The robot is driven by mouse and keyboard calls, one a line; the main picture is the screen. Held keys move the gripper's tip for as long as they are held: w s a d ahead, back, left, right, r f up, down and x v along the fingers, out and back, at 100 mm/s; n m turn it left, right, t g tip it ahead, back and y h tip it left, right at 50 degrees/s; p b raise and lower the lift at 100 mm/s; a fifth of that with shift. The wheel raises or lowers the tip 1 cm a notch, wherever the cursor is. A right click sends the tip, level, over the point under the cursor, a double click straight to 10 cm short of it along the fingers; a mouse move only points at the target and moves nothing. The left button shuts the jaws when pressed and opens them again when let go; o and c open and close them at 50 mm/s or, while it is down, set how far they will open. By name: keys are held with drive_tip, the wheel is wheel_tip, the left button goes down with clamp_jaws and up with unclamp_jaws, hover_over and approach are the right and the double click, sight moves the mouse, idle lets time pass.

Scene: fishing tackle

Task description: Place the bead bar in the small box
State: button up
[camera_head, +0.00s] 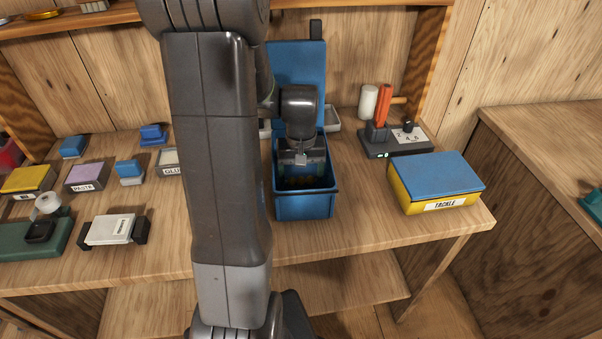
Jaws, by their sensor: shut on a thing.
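A small open blue box (304,209) stands on the workbench in the middle of the head view, its tall blue lid (298,62) raised behind it. My gripper (302,163) points down at the box's opening, with its fingertips at or just inside the rim. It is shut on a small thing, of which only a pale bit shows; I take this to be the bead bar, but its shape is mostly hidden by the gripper. The box's inside is dark, and small brownish contents show faintly at its bottom.
A yellow tackle box with a blue lid (435,178) stands right of the blue box. Behind it is a dark stand with an orange-handled tool (383,107). Several small labelled boxes, including a purple one (87,177), fill the left side.

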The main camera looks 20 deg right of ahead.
sight(301, 177)
drive_tip(key=shift+f, duration=0.1)
drive_tip(key=o, duration=0.7)
wheel_tip(301, 177, up, 12)
drive_tip(key=shift+r+p, duration=0.15)
drive_tip(key=shift+p, duration=0.15)
